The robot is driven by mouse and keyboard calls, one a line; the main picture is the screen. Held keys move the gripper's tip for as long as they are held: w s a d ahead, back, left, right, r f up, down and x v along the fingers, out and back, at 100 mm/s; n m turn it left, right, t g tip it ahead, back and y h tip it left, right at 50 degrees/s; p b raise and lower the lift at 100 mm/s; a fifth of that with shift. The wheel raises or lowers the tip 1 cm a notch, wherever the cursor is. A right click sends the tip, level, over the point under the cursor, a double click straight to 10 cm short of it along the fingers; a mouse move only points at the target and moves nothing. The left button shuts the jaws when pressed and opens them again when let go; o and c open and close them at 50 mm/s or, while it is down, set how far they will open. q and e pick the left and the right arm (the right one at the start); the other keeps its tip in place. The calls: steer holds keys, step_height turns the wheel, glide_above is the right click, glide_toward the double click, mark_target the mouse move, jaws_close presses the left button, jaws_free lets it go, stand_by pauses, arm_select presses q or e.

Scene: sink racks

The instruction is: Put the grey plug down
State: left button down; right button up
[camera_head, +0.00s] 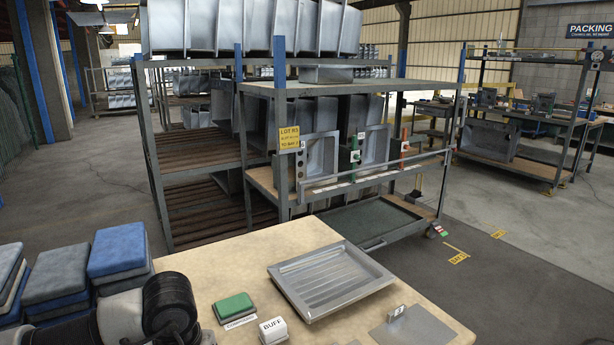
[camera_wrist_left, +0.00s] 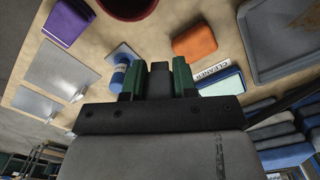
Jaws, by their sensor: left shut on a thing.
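My left gripper (camera_wrist_left: 157,73) shows at the middle of the left wrist view, its two green-padded fingers pointing toward the worktop. It is shut on the grey plug (camera_wrist_left: 160,82), a dark grey block whose end shows between the fingers. The gap between plug and worktop is hard to judge. My right gripper is in neither view.
The worktop (camera_head: 240,262) holds a metal tray (camera_head: 335,284), a green block (camera_head: 235,306), a white block (camera_head: 273,329) and a flat metal plate (camera_head: 425,331). The wrist view shows an orange block (camera_wrist_left: 195,42), a blue cylinder (camera_wrist_left: 121,74) and a purple block (camera_wrist_left: 67,20) around the gripper.

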arm_select(q)
steer(key=s+r+p, duration=0.3)
steer(key=r+p, duration=0.6)
steer(key=r, duration=0.3)
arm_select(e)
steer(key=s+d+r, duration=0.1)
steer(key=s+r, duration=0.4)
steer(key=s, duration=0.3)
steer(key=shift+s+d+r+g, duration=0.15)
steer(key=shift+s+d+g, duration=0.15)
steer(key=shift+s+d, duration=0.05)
